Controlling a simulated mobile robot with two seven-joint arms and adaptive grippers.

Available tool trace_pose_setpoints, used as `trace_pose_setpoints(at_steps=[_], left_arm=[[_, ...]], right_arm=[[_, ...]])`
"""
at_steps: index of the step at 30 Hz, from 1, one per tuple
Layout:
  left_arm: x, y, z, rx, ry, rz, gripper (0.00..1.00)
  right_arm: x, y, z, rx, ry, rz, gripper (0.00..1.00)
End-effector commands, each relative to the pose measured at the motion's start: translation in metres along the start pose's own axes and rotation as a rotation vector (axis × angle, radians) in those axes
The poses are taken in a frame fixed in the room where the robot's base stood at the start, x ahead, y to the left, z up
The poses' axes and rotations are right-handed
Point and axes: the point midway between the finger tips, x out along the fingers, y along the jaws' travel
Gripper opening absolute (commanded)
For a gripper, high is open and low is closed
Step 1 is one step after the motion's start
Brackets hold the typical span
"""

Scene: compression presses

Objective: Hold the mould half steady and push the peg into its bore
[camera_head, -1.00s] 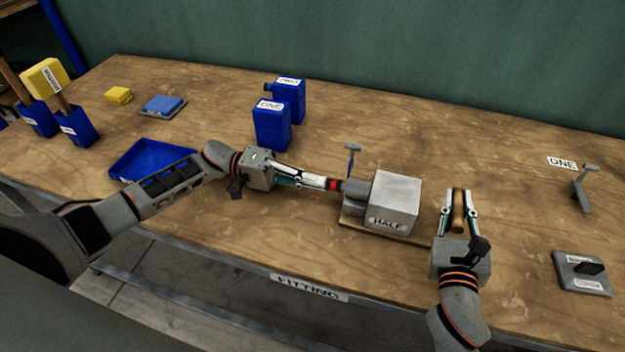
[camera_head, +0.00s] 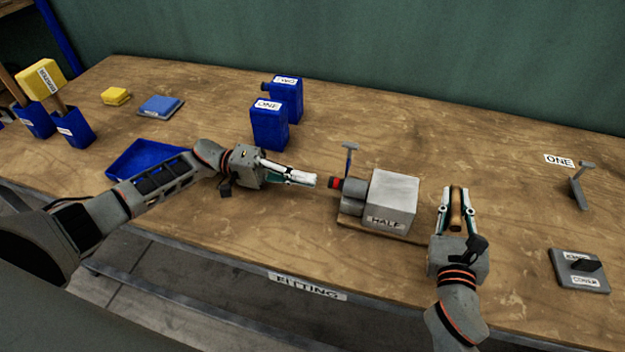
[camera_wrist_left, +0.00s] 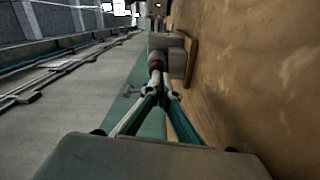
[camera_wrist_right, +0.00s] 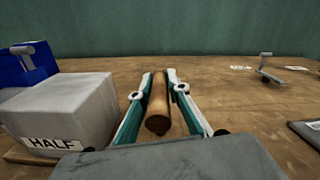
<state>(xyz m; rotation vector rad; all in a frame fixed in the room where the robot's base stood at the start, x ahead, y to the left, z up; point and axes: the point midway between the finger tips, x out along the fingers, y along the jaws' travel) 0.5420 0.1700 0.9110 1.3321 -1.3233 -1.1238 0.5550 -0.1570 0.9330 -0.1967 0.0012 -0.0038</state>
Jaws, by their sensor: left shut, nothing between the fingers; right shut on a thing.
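The mould half (camera_head: 394,197) is a grey block labelled HALF on a wooden base plate (camera_head: 385,231) at the table's middle. At its left is a grey fixture (camera_head: 355,191) with an upright handle and a red-banded dark end (camera_head: 335,183). I cannot see the bore.
Blue ONE containers (camera_head: 269,124) stand behind my left gripper, and a blue tray (camera_head: 150,157) lies at left. At right are a grey bracket (camera_head: 582,185) near a ONE label and a COVER plate (camera_head: 579,272). The table's front edge is close to the block.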

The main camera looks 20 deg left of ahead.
Motion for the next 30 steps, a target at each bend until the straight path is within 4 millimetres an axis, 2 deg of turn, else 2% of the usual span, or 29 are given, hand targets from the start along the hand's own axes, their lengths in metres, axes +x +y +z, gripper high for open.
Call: trace_pose_setpoints(at_steps=[4, 7, 15, 21, 30], left_arm=[[-0.002, 0.004, -0.001, 0.002, -0.001, 0.001, 0.0], [-0.002, 0.014, -0.002, 0.004, -0.002, 0.0, 0.0], [-0.002, 0.062, -0.011, 0.005, -0.001, -0.001, 0.0], [-0.001, 0.09, -0.015, 0.003, -0.001, -0.001, 0.0], [0.0, 0.099, -0.017, 0.0, 0.0, 0.0, 0.0]], right_arm=[[0.0, 0.0, 0.002, 0.001, -0.004, -0.001, 0.0], [0.0, 0.0, 0.002, 0.001, -0.004, 0.0, 0.0], [0.0, 0.0, 0.002, 0.001, -0.004, 0.0, 0.0], [0.0, 0.0, 0.002, 0.001, -0.004, 0.0, 0.0], [0.0, 0.0, 0.002, 0.001, -0.004, 0.0, 0.0]])
